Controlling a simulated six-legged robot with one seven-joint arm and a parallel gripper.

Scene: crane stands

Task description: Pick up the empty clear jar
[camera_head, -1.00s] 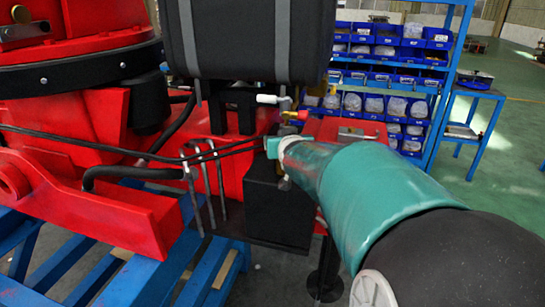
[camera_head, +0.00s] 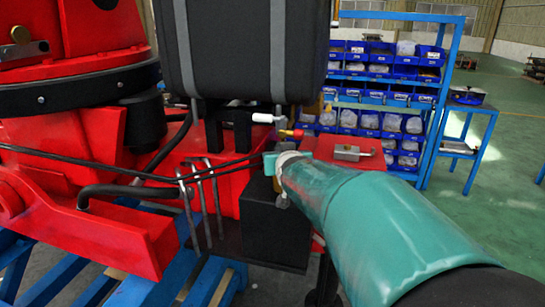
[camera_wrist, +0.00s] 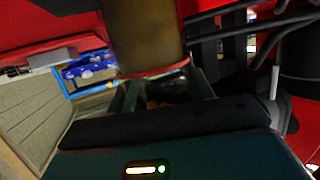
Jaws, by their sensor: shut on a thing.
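A brownish, see-through-looking cylinder with a reddish lower rim, which looks like the jar (camera_wrist: 145,35), stands at the top centre of the wrist view. The picture is dark and blurred, so I cannot see whether anything is inside it. My gripper (camera_wrist: 160,92) is shut on the jar at its lower end, with the fingers partly lost in shadow. In the head view my teal arm reaches from the lower right to my gripper (camera_head: 274,162), in front of the red crane base. I cannot make out the jar clearly in that view.
The red crane base (camera_head: 85,225) sits on a blue stand (camera_head: 110,285). A black case (camera_head: 243,50) hangs just above my gripper, with hoses and bent rods close by at left. Blue bin shelves (camera_head: 385,90) and a blue side table (camera_head: 468,110) stand behind. Open green floor lies right.

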